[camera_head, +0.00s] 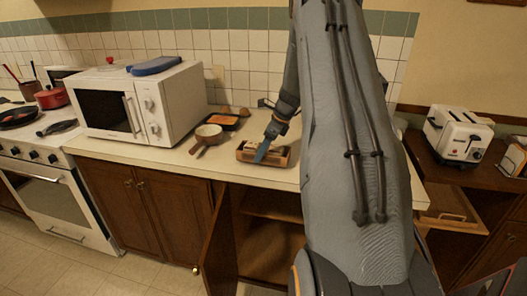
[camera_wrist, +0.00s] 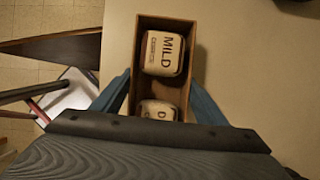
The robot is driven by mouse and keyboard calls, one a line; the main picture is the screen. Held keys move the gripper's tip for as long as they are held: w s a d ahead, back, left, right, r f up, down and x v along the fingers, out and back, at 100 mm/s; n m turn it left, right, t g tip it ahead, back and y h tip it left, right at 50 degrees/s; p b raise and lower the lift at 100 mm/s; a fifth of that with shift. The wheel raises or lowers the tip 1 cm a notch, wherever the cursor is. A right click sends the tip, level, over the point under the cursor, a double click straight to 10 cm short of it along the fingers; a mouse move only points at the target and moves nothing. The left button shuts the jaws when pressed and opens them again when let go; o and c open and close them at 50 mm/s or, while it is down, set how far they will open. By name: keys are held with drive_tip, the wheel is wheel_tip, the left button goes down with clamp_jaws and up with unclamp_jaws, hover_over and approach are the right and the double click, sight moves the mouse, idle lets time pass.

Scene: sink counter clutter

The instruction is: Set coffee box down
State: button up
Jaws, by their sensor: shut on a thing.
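The coffee box (camera_head: 246,154) is a small open brown box at the counter's front part in the head view. In the wrist view the box (camera_wrist: 165,88) holds two light containers, one marked "MILD" (camera_wrist: 164,54); the other (camera_wrist: 157,110) is partly hidden by my gripper's body. My gripper (camera_head: 267,150) is shut on the box, with one blue finger along each long side, as the wrist view also shows (camera_wrist: 159,80). The box looks level and at or just above the countertop; I cannot tell whether it touches.
A pan (camera_head: 208,133) and an orange-lined tray (camera_head: 222,121) stand left of the box. A white microwave (camera_head: 178,100) is further left. The counter (camera_head: 180,156) is clear in front of the pan. A cabinet door (camera_head: 216,243) hangs open below. A toaster (camera_head: 459,133) stands at right.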

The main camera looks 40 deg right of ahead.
drive_tip(key=shift+f, duration=0.55)
drive_tip(key=shift+f, duration=0.15)
drive_tip(key=o, duration=1)
drive_tip(key=shift+o, duration=0.2)
